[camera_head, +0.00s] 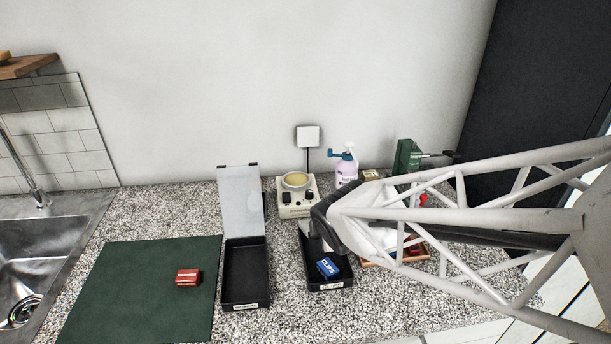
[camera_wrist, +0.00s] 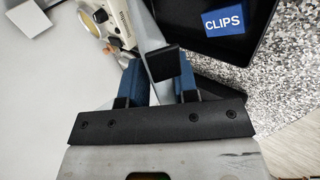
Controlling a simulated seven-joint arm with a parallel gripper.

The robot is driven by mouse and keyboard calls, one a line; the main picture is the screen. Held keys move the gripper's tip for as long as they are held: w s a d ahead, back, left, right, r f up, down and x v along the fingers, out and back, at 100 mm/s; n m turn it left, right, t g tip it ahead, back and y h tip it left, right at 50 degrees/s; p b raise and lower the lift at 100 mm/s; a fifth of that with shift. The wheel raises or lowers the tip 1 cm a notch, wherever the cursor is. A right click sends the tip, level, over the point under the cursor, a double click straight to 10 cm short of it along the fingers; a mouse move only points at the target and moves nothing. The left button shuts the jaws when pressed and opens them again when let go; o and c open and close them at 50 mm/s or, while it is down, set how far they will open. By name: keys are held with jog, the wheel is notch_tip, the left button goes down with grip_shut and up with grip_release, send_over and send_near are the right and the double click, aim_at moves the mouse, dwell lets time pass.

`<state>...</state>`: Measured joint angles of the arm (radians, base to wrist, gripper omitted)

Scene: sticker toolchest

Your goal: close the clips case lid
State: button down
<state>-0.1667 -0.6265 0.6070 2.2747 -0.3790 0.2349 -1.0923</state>
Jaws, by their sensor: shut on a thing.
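The clips case (camera_head: 330,287) is a black open tray with a CLIPS label on its front, on the speckled counter. A blue CLIPS box (camera_head: 328,267) lies in it; the box also shows in the wrist view (camera_wrist: 223,24). My gripper (camera_wrist: 158,68) has its blue fingers either side of a black tab (camera_wrist: 165,64) at the edge of the pale clips case lid (camera_wrist: 152,33), and is shut on it. The lid stands raised off the case. In the head view my arm hides the fingers and most of the lid.
A second black case (camera_head: 246,304) with its lid (camera_head: 240,195) upright stands to the left. A red block (camera_head: 188,277) lies on a green mat (camera_head: 130,290). A cream device (camera_head: 297,197), spray bottle (camera_head: 346,168) and green tool (camera_head: 407,157) stand behind.

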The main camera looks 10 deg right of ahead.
jog(key=shift+s+f, duration=0.2)
jog(key=shift+f, duration=0.1)
jog(key=shift+s+f+t, duration=0.25)
jog(key=shift+f+t, duration=0.1)
jog(key=shift+t, duration=0.05)
jog(key=shift+s+f, duration=0.15)
jog(key=shift+f, duration=0.1)
jog(key=shift+s+f, duration=0.3)
jog(key=shift+f, duration=0.2)
jog(key=shift+s+d+f, duration=0.1)
jog(key=shift+s+f, duration=0.15)
jog(key=shift+f, duration=0.35)
jog(key=shift+s+f, duration=0.25)
jog(key=shift+f, duration=0.35)
jog(key=c, duration=1.8)
grip_release()
jog(key=shift+s+f, duration=0.2)
jog(key=shift+f, duration=0.5)
jog(key=shift+s+f, duration=0.15)
jog(key=shift+f, duration=0.5)
jog(key=shift+c, duration=0.2)
jog(key=o, duration=0.7)
jog(key=shift+o, duration=0.2)
